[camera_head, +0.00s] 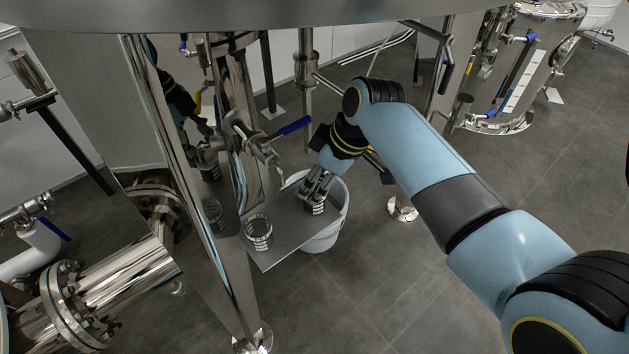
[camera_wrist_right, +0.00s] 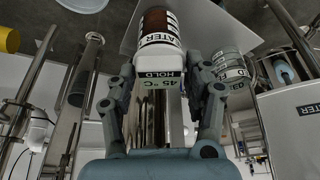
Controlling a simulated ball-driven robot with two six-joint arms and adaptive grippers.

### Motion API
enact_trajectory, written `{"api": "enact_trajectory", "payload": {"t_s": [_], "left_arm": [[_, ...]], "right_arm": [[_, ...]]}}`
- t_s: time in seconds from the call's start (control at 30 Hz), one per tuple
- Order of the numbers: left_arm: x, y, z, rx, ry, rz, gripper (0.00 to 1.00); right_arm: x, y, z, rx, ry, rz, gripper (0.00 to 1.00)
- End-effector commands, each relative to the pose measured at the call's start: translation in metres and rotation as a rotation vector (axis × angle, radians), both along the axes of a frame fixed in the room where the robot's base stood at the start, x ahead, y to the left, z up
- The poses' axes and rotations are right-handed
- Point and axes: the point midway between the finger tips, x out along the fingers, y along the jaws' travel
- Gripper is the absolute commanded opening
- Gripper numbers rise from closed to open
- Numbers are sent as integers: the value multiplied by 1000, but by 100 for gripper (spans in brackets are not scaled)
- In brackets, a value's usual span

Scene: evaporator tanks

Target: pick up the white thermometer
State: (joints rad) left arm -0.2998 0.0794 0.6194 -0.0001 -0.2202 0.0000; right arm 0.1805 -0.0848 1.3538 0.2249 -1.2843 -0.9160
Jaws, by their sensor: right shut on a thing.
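In the right wrist view the white thermometer (camera_wrist_right: 172,70) is a boxy white piece marked "45 °C" and "HOLD". My right gripper (camera_wrist_right: 163,75) is shut on it, one finger on each side. A labelled cylindrical jar (camera_wrist_right: 158,25) with dark contents shows just beyond it; I cannot tell whether they touch. In the head view my right gripper (camera_head: 317,190) points down over the metal plate (camera_head: 285,245), at the jar (camera_head: 315,208) near its right edge. The thermometer is not clear there, hidden by the fingers. My left gripper is not in view.
A second striped jar (camera_head: 258,232) stands on the plate, left of my gripper. A white bucket (camera_head: 335,225) is beneath the plate. A shiny tank leg (camera_head: 205,230) stands close on the left, with a blue-handled valve (camera_head: 290,130) above. The floor at front right is clear.

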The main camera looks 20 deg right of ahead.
Motion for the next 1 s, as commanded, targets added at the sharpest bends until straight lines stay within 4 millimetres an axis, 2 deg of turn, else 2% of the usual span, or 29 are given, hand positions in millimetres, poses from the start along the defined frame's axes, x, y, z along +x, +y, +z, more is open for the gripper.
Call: {"api": "enact_trajectory", "payload": {"t_s": [0.27,0.63,0.87,1.0], "left_arm": [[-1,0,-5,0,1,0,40],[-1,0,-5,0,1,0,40],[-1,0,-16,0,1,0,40],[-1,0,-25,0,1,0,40]], "right_arm": [[1,-5,8,0,-3,-1,17],[1,-4,70,0,-4,0,17],[-2,-54,68,-7,-1,-1,17],[-4,-94,67,-9,0,-1,17]]}}
